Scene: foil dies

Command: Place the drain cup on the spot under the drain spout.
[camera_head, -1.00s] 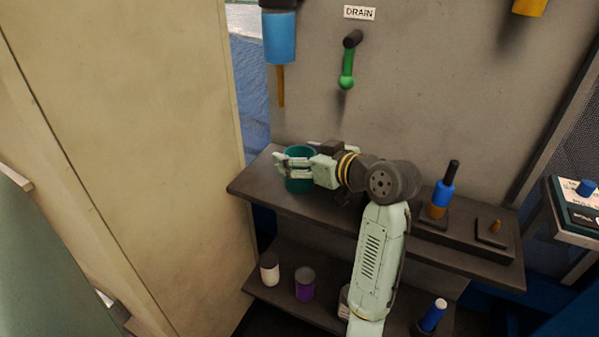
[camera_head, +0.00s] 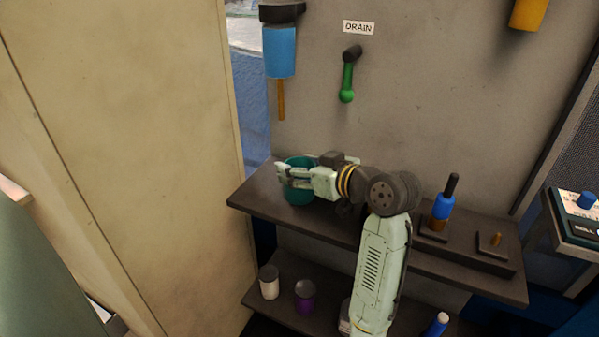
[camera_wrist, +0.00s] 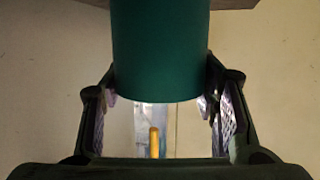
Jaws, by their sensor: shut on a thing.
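The drain cup is a teal cup (camera_head: 299,196) at the left end of the upper shelf. My gripper (camera_head: 283,174) is shut on it from the right, with a finger across its front. In the wrist view the cup (camera_wrist: 160,50) fills the space between the fingers. I cannot tell whether its base touches the shelf or hangs just above it. The drain spout (camera_head: 281,100) is a thin orange-brown pipe under a blue cylinder (camera_head: 280,52). Its tip is above and slightly left of the cup. The spot under it is not distinguishable.
The upper shelf (camera_head: 255,204) ends close to a beige panel (camera_head: 130,150) on the left. A green lever (camera_head: 347,92) hangs under the DRAIN label (camera_head: 358,27). White (camera_head: 269,288) and purple (camera_head: 305,300) jars are below.

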